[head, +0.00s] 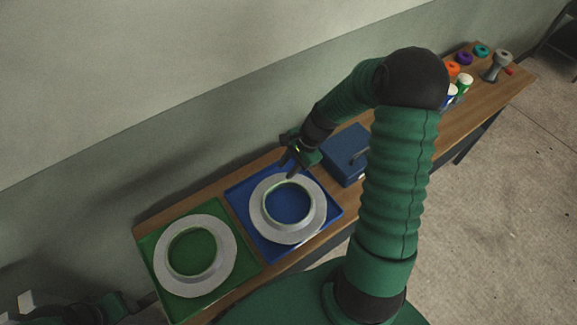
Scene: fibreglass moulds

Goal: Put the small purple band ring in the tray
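A purple ring (463,58) lies at the far right end of the wooden table, between an orange ring and a teal ring. It is small in the view, so I cannot tell its exact shape. A blue tray (238,196) and a green tray (151,228) lie at the near left end, each with a large grey flanged mould on it. My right gripper (287,169) is above the back edge of the blue tray, close to its mould. Its fingers look apart with nothing between them. My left gripper (130,304) is dark and partly visible at the bottom left; its fingers are unclear.
A blue box (345,153) with a dark handle stands right of the blue tray. The orange ring (453,68), teal ring (481,50), white-and-green cups (464,83) and a grey stand (496,68) crowd the far end. My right arm hides part of the table's middle.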

